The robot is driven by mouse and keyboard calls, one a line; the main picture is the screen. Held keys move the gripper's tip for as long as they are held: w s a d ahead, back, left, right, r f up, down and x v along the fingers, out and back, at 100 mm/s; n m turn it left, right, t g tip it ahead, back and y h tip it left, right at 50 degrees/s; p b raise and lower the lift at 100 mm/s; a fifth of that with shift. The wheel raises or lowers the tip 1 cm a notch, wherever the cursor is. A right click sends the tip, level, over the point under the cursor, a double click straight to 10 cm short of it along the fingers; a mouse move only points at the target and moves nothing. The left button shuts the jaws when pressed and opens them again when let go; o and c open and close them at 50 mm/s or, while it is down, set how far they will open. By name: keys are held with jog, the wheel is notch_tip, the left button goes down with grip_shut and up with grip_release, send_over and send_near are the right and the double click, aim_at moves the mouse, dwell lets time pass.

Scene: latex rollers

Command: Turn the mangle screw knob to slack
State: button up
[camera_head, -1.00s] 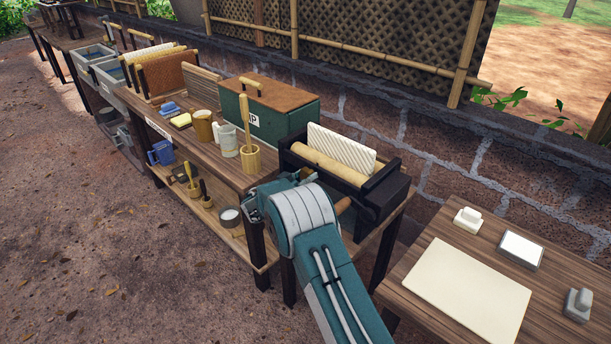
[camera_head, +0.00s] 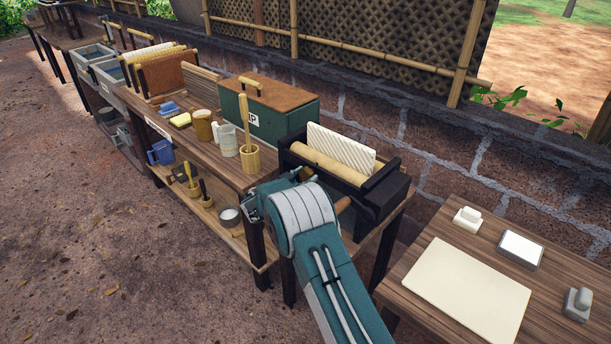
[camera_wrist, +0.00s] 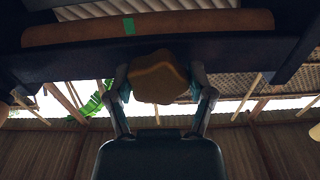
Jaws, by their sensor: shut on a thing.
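The mangle (camera_head: 388,198) is a dark frame at the end of the long bench in the head view, with a tan roller (camera_head: 325,162) and a white ribbed slab behind it. In the wrist view its dark beam (camera_wrist: 60,62) crosses above my gripper, with the tan roller and a green mark (camera_wrist: 129,26) above it. The faceted brown knob (camera_wrist: 158,78) hangs below the beam. My gripper (camera_wrist: 160,75) has a finger on each side of the knob and is shut on it. In the head view my arm hides the knob and my fingertips.
A wooden mallet stands in a pot (camera_head: 251,159) left of my arm, with a green box (camera_head: 285,110) behind. Cups and a yellow block sit farther left. A side table (camera_head: 430,310) at right holds a pale sheet (camera_head: 467,285) and small blocks. A brick wall runs behind.

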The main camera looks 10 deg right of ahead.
jog(key=shift+a+f, duration=0.1)
jog(key=shift+f, duration=0.15)
jog(key=o, duration=1.1)
jog(key=shift+r, duration=0.1)
jog(key=shift+r, duration=0.1)
jog(key=v, duration=1.2)
jog(key=shift+w, duration=0.1)
